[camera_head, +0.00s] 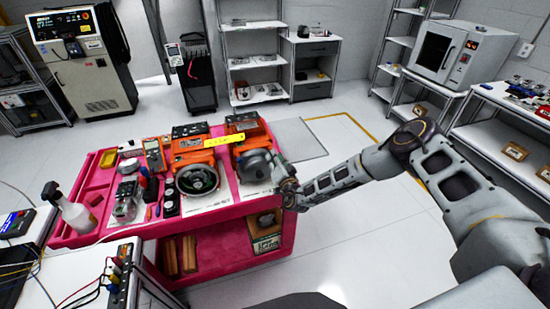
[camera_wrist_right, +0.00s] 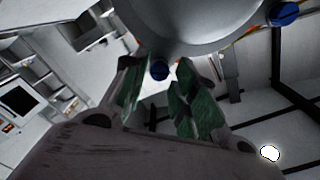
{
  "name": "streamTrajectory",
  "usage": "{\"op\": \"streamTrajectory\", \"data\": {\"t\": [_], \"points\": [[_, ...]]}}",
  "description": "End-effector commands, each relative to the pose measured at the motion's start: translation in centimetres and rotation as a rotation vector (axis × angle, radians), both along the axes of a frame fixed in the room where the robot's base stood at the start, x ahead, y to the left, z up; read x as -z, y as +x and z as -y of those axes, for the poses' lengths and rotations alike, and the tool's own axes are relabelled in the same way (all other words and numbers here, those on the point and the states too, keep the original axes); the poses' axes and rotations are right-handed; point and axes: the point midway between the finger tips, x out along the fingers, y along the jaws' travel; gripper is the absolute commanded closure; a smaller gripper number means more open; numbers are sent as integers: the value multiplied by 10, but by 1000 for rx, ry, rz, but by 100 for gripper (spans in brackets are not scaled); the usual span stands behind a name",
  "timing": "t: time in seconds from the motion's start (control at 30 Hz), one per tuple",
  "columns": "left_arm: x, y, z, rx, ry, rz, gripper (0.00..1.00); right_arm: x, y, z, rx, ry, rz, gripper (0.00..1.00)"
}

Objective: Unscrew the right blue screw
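A round grey servo encoder housing (camera_wrist_right: 205,25) fills the top of the right wrist view. One blue screw (camera_wrist_right: 159,70) sits on its lower edge, and a second blue screw (camera_wrist_right: 284,13) sits at the upper right. My right gripper (camera_wrist_right: 158,82) has its two green-padded fingers apart. The first screw shows between the fingertips; I cannot tell whether either finger touches it. In the head view my right gripper (camera_head: 284,180) is at the right side of the orange unit with the grey round housing (camera_head: 254,166). The screws are too small to make out there. My left gripper is out of view.
A bench with instruments (camera_head: 119,271) stands at the front left. The floor right of the cart is clear.

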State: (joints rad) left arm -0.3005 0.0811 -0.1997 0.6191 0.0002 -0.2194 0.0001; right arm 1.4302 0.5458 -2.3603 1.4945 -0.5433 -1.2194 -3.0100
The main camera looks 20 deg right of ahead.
Motion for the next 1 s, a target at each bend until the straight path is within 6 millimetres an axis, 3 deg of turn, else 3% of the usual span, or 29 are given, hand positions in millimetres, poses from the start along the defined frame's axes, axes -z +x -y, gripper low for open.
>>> {"op": "streamTrajectory", "data": {"t": [1.0], "points": [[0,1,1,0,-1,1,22,-1,-103,4,1,-1,3,72]]}}
